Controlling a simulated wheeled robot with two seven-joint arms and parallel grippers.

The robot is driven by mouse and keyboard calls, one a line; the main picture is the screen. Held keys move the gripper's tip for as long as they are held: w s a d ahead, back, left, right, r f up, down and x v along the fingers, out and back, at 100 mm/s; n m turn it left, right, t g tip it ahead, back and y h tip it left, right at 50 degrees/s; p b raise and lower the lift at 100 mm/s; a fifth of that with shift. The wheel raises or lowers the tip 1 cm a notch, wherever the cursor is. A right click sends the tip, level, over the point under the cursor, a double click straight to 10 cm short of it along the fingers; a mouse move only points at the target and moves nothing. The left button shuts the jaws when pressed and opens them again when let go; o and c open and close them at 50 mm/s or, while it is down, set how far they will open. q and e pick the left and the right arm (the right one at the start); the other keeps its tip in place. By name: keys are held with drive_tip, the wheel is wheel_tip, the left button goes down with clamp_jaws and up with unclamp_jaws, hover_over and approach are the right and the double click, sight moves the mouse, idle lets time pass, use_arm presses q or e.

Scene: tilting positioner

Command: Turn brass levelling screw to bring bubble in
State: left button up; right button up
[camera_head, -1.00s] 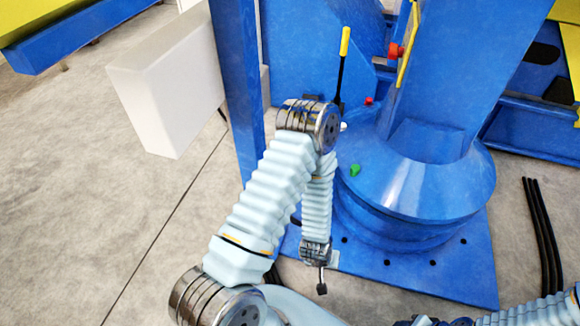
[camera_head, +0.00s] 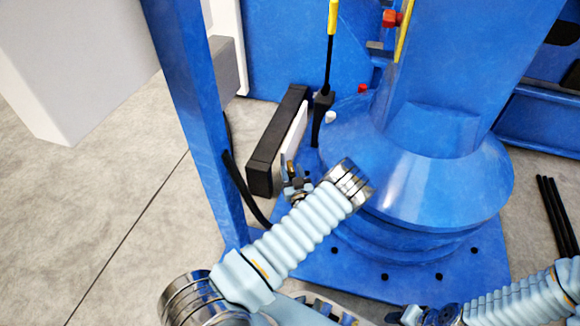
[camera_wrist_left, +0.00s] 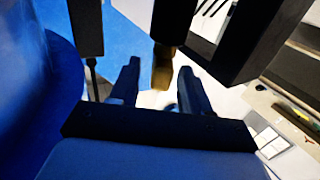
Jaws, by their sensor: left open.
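The brass levelling screw (camera_wrist_left: 163,70) shows in the left wrist view as a short brass cylinder below a dark part. It lies between the fingertips of my left gripper (camera_wrist_left: 158,88), which is open with a finger on each side. I cannot tell whether either finger touches it. In the head view my left gripper (camera_head: 297,186) is beside the black box, and a small brass spot (camera_head: 290,168) shows at its fingers. My right gripper (camera_head: 420,316) is at the bottom edge, partly cut off, its jaws unclear. I cannot make out the bubble.
A black box (camera_head: 264,165) with a white side stands left of the blue round pedestal (camera_head: 420,180). A black lever with a yellow handle (camera_head: 333,15) rises behind. A blue post (camera_head: 185,90) stands at left. Black cables (camera_head: 557,215) lie at right. Open floor is at left.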

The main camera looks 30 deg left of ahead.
sight(289, 161)
use_arm(q)
drive_tip(key=shift+x, duration=1.9)
clamp_jaws()
